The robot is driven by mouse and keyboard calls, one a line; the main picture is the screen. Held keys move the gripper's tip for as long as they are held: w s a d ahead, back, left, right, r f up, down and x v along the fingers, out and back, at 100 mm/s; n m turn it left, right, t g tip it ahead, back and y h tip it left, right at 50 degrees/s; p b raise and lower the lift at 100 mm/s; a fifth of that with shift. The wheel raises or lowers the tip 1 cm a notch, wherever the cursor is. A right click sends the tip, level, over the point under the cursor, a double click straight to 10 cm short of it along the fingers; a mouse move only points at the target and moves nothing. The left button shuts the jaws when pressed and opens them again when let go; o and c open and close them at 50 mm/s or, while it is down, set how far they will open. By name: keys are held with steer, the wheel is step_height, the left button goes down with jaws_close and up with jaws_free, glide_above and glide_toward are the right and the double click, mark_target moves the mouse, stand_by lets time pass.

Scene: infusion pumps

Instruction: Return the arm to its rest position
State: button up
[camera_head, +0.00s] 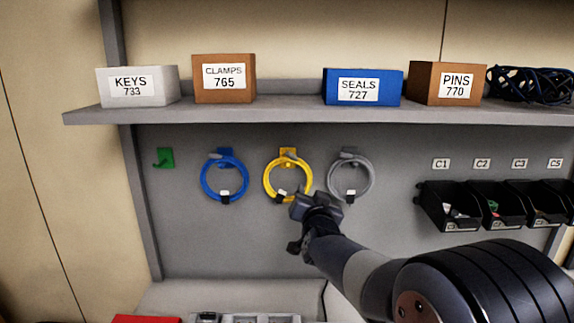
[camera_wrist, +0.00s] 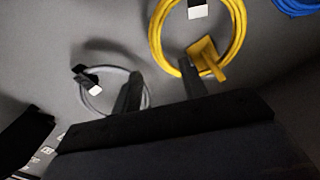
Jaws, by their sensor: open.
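My gripper (camera_head: 303,218) is at the end of my dark arm, which reaches in from the lower right in the head view. In that view it overlaps the lower right of the yellow coiled cable (camera_head: 266,180). In the wrist view the two fingers of my gripper (camera_wrist: 160,90) stand apart with nothing held between them. The yellow coil (camera_wrist: 240,40) hangs on its yellow hook (camera_wrist: 208,60) close to one fingertip; I cannot tell whether they touch. The grey coil (camera_wrist: 87,101) is near the other finger.
A blue coil (camera_head: 204,180) hangs left of the yellow one; a green hook (camera_head: 165,158) is empty. A shelf (camera_head: 300,116) with labelled boxes runs above. Black bins (camera_head: 447,205) line the right. Devices (camera_head: 245,318) lie at the bottom edge.

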mark_target(309, 181)
steer(key=w+p, duration=0.1)
steer(key=w, duration=0.3)
steer(key=shift+w+a+r, duration=0.1)
steer(key=shift+w, duration=0.3)
steer(key=shift+r+p, duration=0.3)
steer(key=shift+p, duration=0.25)
steer(key=shift+s+r, duration=0.1)
steer(key=shift+r, duration=0.15)
steer(key=shift+f, duration=0.1)
